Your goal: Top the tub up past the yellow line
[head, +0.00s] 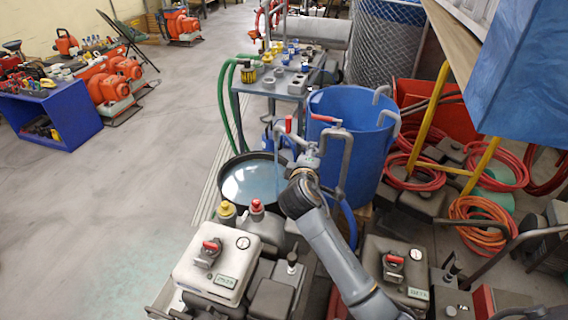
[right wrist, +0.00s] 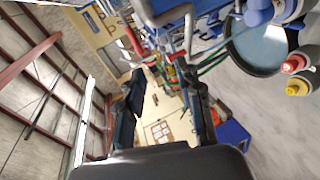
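The round black tub (head: 226,192) stands on the floor left of the blue barrel, with pale blue water (head: 252,184) in it; it also shows at the upper right of the right wrist view (right wrist: 233,58). I cannot make out a yellow line. Grey pipework with a red-handled valve (head: 326,119) and a second red handle (head: 288,124) rises between tub and barrel. A bluish vertical streak hangs over the tub; I cannot tell whether it is running water. My right gripper (right wrist: 163,82) is open and empty, fingers apart, close by the pipework. My left gripper is out of view.
The blue barrel (head: 345,150) stands behind the pipes. A white box with a red knob (head: 212,262) and bottles with yellow and red caps (head: 257,208) are in front. Red hoses (head: 415,170) and a yellow frame lie right.

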